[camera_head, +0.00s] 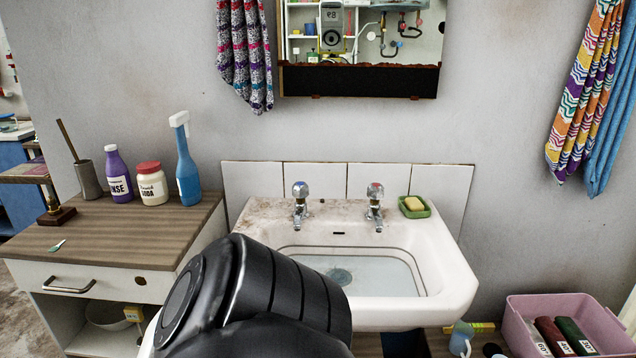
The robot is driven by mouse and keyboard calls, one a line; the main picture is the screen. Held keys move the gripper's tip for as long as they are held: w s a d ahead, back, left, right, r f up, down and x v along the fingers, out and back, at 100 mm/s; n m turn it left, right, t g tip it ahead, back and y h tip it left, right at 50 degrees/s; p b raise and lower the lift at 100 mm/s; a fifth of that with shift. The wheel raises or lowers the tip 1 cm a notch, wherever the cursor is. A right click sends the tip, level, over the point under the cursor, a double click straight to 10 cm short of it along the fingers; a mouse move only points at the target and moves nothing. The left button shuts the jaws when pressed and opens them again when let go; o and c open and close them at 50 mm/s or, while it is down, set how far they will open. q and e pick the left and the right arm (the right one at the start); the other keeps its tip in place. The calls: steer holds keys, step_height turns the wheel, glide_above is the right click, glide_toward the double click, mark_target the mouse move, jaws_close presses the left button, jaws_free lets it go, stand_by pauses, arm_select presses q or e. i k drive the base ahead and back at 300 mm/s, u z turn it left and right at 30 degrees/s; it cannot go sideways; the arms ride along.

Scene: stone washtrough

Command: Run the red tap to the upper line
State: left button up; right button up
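A white sink basin (455,285) stands against the wall, with dark lines running around its inner wall. Pale bluish water (385,275) appears to lie in it, over a drain (340,276); I cannot tell its level against the lines exactly. Two chrome taps stand on the back ledge. The right tap (375,205) seems to have a reddish mark on its knob. The left tap (300,205) has a bluish-looking cap. I see no clear stream from either spout. A black link of my arm covers the basin's front left. Neither gripper shows.
A green soap dish (415,208) with yellow soap sits right of the taps. A wooden-topped cabinet (120,235) at left holds several bottles. A mirror (360,82) hangs above, with towels either side. A pink crate (515,325) stands at lower right.

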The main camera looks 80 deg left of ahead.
mark_target(376, 191)
steer(key=u, duration=2.7)
